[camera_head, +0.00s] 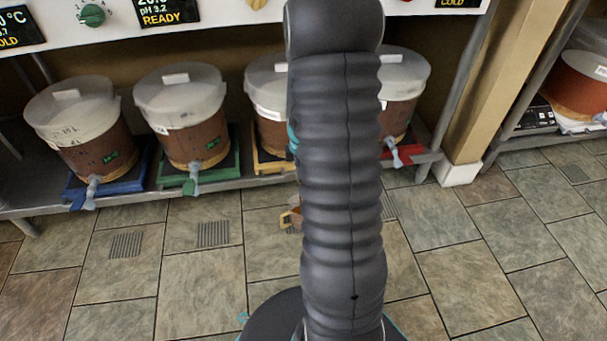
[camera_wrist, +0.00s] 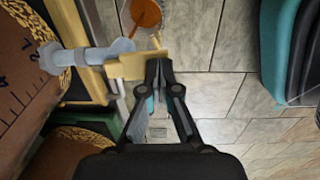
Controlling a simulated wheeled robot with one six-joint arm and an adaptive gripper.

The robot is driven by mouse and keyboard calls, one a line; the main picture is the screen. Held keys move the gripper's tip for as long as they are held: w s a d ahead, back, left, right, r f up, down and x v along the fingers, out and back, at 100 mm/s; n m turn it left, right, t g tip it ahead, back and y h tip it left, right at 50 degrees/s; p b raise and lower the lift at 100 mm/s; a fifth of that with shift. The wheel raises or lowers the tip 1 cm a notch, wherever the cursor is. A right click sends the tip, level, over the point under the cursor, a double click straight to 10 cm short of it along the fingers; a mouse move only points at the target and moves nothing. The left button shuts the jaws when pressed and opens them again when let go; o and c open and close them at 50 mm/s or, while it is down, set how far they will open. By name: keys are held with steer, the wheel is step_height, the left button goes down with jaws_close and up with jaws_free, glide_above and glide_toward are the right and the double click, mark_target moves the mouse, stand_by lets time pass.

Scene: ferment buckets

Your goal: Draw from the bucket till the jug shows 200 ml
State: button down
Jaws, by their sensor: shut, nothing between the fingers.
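In the wrist view my gripper (camera_wrist: 163,80) is shut and empty. Its fingertips are close beside the yellow tap lever (camera_wrist: 130,66); I cannot tell whether they touch. The lever sits on the pale grey tap (camera_wrist: 85,57) of a brown bucket (camera_wrist: 22,95) with scale marks. A jug (camera_wrist: 146,14) with orange-brown liquid shows beyond the tap, cut by the top edge; its level cannot be read. In the head view this bucket (camera_head: 262,85), on the yellow stand (camera_head: 270,165), is partly hidden by my arm. The jug (camera_head: 291,218) shows low in front of it, mostly hidden.
Other lidded buckets stand on a blue (camera_head: 110,183), a green (camera_head: 220,178) and a red stand (camera_head: 425,156) along the shelf. A wooden post (camera_head: 480,90) and another rack are at the right. The tiled floor (camera_head: 460,280) in front is clear.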

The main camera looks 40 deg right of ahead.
steer(key=shift+r, duration=0.15)
steer(key=shift+r+p, duration=0.6)
steer(key=shift+r, duration=0.15)
step_height(320, 180, up, 10)
steer(key=w+p, duration=0.1)
steer(key=p, duration=0.6)
steer(key=shift+w+d, duration=0.25)
steer(key=shift+d, duration=0.15)
